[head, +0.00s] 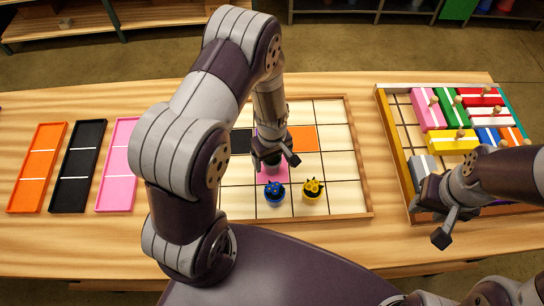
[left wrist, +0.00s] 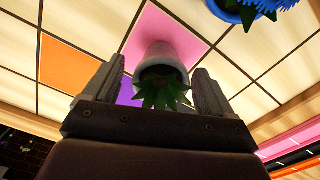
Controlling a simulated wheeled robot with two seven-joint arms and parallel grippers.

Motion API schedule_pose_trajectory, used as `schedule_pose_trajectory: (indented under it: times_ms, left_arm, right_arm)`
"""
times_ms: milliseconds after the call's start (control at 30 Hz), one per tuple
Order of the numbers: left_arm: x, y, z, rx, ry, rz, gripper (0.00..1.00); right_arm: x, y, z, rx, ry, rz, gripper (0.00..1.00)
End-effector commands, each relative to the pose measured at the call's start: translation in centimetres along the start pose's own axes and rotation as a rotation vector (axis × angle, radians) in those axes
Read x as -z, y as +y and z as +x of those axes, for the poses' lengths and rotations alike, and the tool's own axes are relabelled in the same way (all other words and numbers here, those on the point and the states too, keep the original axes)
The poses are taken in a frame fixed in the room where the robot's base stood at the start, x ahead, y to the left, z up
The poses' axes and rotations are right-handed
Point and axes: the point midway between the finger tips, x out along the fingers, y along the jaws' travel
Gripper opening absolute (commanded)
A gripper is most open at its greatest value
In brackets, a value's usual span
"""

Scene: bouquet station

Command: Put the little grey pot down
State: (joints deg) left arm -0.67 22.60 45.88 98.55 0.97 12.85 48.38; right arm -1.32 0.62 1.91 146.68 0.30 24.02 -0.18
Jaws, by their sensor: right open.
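The little grey pot (left wrist: 163,57) with green spiky leaves (left wrist: 165,95) shows in the left wrist view. Its base is over the pink square (left wrist: 152,22) of the gridded board and appears to rest on it. My left gripper (left wrist: 160,90) has its fingers apart on either side of the pot, with a gap showing beside the left finger. In the head view my left gripper (head: 275,162) points down over the pink square and hides most of the pot. My right gripper (head: 443,212) is open and empty at the right tray's near left corner.
On the board (head: 345,215), a blue-flowered pot (head: 274,194) and a yellow-flowered pot (head: 312,191) stand close in front of my left gripper. Orange (head: 37,168), black (head: 78,168) and pink (head: 117,168) trays lie left. The right tray (head: 392,130) holds several coloured blocks.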

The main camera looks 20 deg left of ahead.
Motion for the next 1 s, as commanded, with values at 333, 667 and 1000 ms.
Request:
schedule_pose_trajectory:
  times_ms: [333, 667, 1000]
  left_arm:
    - [0.1, 0.1, -4.2, -0.005, 0.004, 0.0, 0.85]
    - [0.0, 0.0, -11.4, -0.001, 0.001, 0.0, 0.85]
    - [-4.5, -4.8, -16.8, -0.048, 0.09, 0.721, 0.85]
  right_arm:
    - [-0.1, 0.0, 0.6, 0.0, 0.0, 0.0, 0.43]
    - [-0.2, 0.0, 1.5, 0.0, 0.0, 0.0, 0.43]
    - [-0.2, 0.0, 1.5, 0.0, 0.0, 0.0, 0.43]
